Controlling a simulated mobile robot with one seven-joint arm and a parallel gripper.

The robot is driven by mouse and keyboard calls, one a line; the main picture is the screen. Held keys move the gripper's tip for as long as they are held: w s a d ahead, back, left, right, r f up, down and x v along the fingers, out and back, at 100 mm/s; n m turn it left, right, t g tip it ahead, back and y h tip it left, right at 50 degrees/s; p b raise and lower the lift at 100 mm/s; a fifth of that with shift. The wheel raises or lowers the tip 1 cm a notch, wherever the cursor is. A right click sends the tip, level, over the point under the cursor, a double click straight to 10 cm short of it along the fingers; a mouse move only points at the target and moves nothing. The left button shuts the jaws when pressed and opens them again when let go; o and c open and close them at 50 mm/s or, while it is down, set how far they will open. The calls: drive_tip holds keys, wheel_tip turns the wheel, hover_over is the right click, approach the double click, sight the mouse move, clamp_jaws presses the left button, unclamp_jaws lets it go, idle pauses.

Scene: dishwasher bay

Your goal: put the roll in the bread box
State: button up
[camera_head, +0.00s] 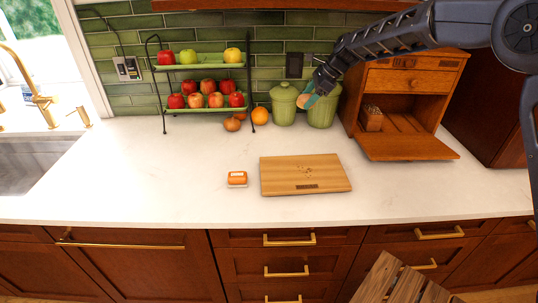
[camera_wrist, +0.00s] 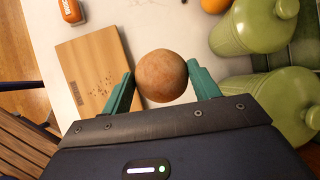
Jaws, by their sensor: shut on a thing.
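The roll is a round brown ball (camera_wrist: 162,76) in the wrist view, held between the two green fingers of my gripper (camera_wrist: 162,82). In the head view my gripper (camera_head: 309,99) is up in front of the green canisters, and the roll is partly hidden at its tip. The wooden bread box (camera_head: 413,80) stands to the right of my gripper, with its front flap (camera_head: 408,147) folded down open. A brown, loaf-like item (camera_head: 371,118) sits at the left inside it.
Two green lidded canisters (camera_head: 284,105) stand close behind my gripper. A two-tier fruit rack (camera_head: 205,110) is to the left. A cutting board (camera_head: 305,175) with crumbs and an orange package (camera_head: 237,178) lie in front. The counter (camera_head: 130,170) at left is clear.

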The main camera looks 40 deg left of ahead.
drive_tip(key=shift+s+a+r, duration=0.2)
drive_tip(key=shift+s+a, duration=0.15)
drive_tip(key=shift+a, duration=0.05)
drive_tip(key=shift+s+a+f, duration=0.15)
wheel_tip(320, 180, down, 20)
drive_tip(key=shift+r, duration=0.2)
drive_tip(key=shift+f, duration=0.1)
drive_tip(key=o, duration=0.9)
drive_tip(key=shift+o, duration=0.2)
drive_tip(key=v, duration=1.2)
